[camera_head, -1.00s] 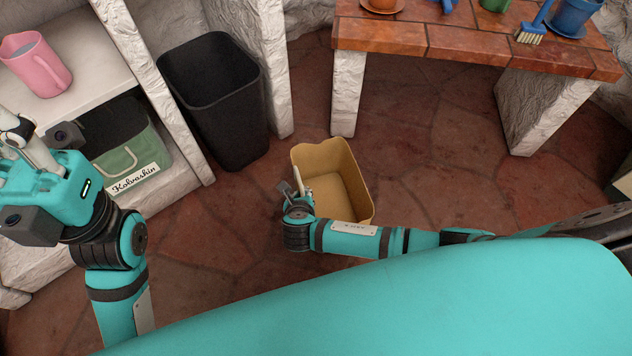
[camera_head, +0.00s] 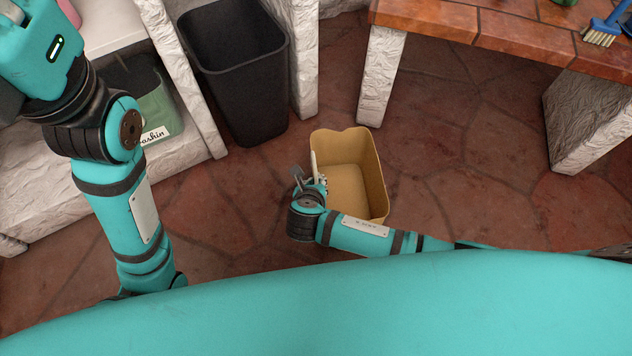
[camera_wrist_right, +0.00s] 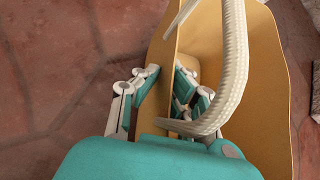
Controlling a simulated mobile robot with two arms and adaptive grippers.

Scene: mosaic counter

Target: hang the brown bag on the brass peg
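The brown bag (camera_head: 345,190) is a tan, open-topped, box-shaped bag in the middle of the head view, upright at floor level. I cannot tell whether it touches the floor. My right gripper (camera_head: 318,180) is at its left rim. In the right wrist view its fingers (camera_wrist_right: 164,80) sit on either side of the bag's wall (camera_wrist_right: 265,85) and appear closed on it. The pale rope handle (camera_wrist_right: 233,60) arches close in front of the fingers. My left gripper's housing (camera_head: 35,45) is at the top left; its fingers are out of frame. No brass peg shows.
A black bin (camera_head: 240,75) stands behind and left of the bag. White shelving (camera_head: 190,90) with a green labelled container (camera_head: 165,110) is at left. A brick-topped bench (camera_head: 500,25) with white legs is at the back right. Stone floor right of the bag is clear.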

